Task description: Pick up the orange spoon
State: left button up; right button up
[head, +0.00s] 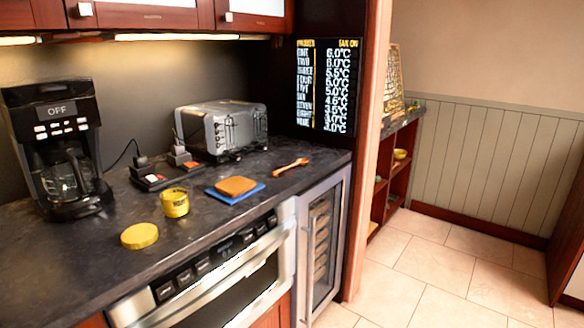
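The orange spoon (291,165) lies flat on the dark countertop (215,215), right of the toaster's front corner. It lies at a slant, with one end toward the counter's right rear side. The counter around it is bare. Neither of my grippers shows in the head view.
A toaster (222,128) stands behind the spoon. A blue mat with a brown slab (236,186), a yellow jar (175,202), a yellow lid (139,236) and a coffee maker (58,150) stand leftward. A microwave drawer (215,275) is below. The tiled floor (450,270) at right is clear.

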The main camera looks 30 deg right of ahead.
aim_at(301, 162)
jog(key=i+l+u, duration=0.1)
jog(key=l+u, duration=0.65)
jog(key=u, duration=0.15)
jog(key=l+u, duration=0.15)
jog(key=l, duration=0.8)
jog(key=l+u, duration=0.2)
jog(key=l, duration=0.7)
jog(key=k, duration=0.05)
